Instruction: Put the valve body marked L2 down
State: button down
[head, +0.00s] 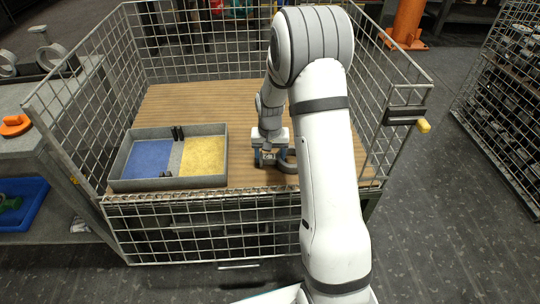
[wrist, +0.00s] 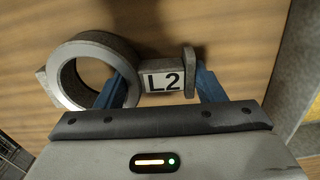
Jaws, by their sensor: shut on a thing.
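The valve body marked L2 (wrist: 92,48) is a grey metal casting with a round ring at the left, a neck with a white L2 label, and a flange at the right. My gripper (wrist: 163,88) is shut on its neck, one blue finger on each side of the label. In the head view, my gripper (head: 268,157) points down inside a wire mesh cage, low over the brown ribbed floor (head: 215,104). Part of the valve body (head: 291,155) shows there as a dark ring, the rest hidden by the gripper. I cannot tell if it touches the floor.
A grey tray (head: 118,174) with a blue and a yellow compartment stands left of my gripper. Mesh walls (head: 85,110) surround the floor. Brown floor is bare behind the tray and gripper. A bench with an orange part (head: 15,125) and a blue bin (head: 35,205) stands outside left.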

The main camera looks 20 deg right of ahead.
jog(key=shift+f, duration=0.1)
jog(key=c, duration=0.6)
grip_release()
jog(key=o, duration=0.3)
jog(key=shift+o, duration=0.2)
jog(key=shift+f, duration=0.15)
jog(key=shift+r+p, duration=1.4)
jog(key=shift+r, duration=2.6)
